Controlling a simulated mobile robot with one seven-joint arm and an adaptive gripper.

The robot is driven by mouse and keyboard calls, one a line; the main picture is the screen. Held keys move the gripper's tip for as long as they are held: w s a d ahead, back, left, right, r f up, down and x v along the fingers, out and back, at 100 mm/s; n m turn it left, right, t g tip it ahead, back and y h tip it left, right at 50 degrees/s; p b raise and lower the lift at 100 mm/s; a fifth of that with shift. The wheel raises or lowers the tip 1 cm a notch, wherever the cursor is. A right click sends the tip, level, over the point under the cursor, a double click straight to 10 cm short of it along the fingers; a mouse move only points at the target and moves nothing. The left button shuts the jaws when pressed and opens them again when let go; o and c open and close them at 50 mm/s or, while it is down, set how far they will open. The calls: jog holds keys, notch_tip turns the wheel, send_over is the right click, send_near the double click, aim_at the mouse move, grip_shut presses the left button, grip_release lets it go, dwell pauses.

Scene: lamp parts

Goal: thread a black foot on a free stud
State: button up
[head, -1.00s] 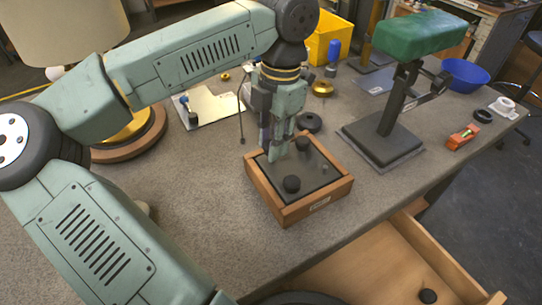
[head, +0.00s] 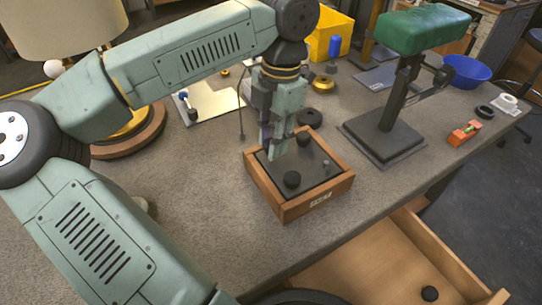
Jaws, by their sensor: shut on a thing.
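A wooden tray (head: 336,190) on the bench holds a dark plate (head: 305,172) facing up. One black foot (head: 292,179) sits near the plate's front corner and another black foot (head: 303,138) near its back right. A small bare stud (head: 326,163) stands at the right. My gripper (head: 272,152) points down over the plate's back left corner. It is shut on a black foot, mostly hidden by the fingers. I cannot tell whether that foot touches a stud beneath it.
Another black foot (head: 429,294) lies in the open drawer (head: 365,265). A black ring (head: 310,118) lies behind the tray. A stand with a green head (head: 424,28) rises to the right. A lamp with a wooden base (head: 130,146) stands left.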

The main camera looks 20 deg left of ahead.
jog(key=shift+f+b, duration=0.75)
jog(key=shift+b, duration=0.05)
dwell(1.2)
jog(key=shift+o, duration=1.2)
grip_shut()
jog(key=shift+s+f+b, duration=0.15)
jog(key=shift+f+b, duration=0.05)
jog(key=shift+b, duration=0.1)
jog(key=shift+d+f+m+b, duration=0.15)
jog(key=shift+m+b, duration=0.15)
jog(key=shift+m, duration=0.5)
jog(key=m, duration=0.3)
jog(key=shift+b, duration=0.4)
jog(key=shift+s+m+t, duration=0.1)
jog(key=shift+m+t, duration=0.2)
jog(key=shift+m, duration=0.9)
